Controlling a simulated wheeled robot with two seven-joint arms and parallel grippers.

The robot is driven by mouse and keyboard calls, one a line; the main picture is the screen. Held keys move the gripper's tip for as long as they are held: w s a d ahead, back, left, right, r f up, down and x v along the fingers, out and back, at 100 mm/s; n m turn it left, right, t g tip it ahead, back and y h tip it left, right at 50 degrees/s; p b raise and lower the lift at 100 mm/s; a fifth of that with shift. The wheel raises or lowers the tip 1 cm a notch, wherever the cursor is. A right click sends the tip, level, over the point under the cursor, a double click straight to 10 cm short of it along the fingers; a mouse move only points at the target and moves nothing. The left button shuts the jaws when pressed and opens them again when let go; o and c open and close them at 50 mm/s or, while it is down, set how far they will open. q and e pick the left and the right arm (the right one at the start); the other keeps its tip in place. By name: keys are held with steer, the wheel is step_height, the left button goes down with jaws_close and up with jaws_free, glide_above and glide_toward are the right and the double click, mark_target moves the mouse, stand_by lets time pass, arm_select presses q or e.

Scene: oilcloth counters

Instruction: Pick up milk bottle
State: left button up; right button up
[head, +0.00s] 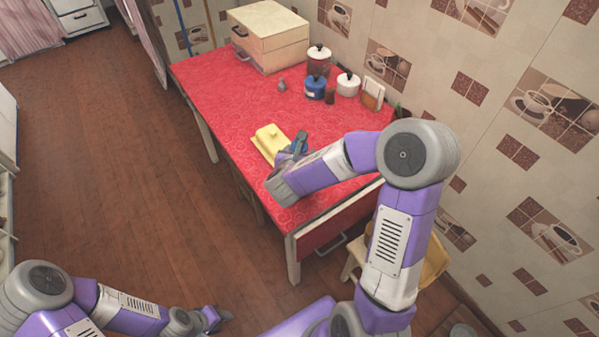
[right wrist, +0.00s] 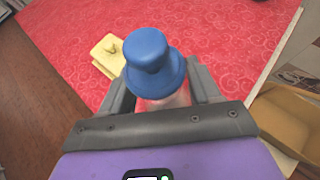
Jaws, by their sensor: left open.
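The milk bottle shows in the right wrist view as a blue cap (right wrist: 152,62) above a pale body, between the fingers of my right gripper (right wrist: 163,98). Both fingers lie close against the bottle's sides, and the gripper looks shut on it. The lower part of the bottle is hidden. In the head view my right gripper (head: 294,150) is over the red counter, just right of the yellow butter dish, and the bottle is mostly hidden by the hand. My left gripper (head: 217,319) is open and empty, low over the floor and away from the counter.
The yellow butter dish (head: 269,141) is close beside my right gripper. A bread box (head: 268,37), a dark jar (head: 318,62), a blue jar (head: 315,88) and a white jar (head: 348,84) stand at the back by the wall. The counter's left part (head: 215,90) is clear.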

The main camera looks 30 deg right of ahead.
jaws_close()
steer(key=shift+w+r, duration=0.1)
steer(key=shift+r, duration=0.05)
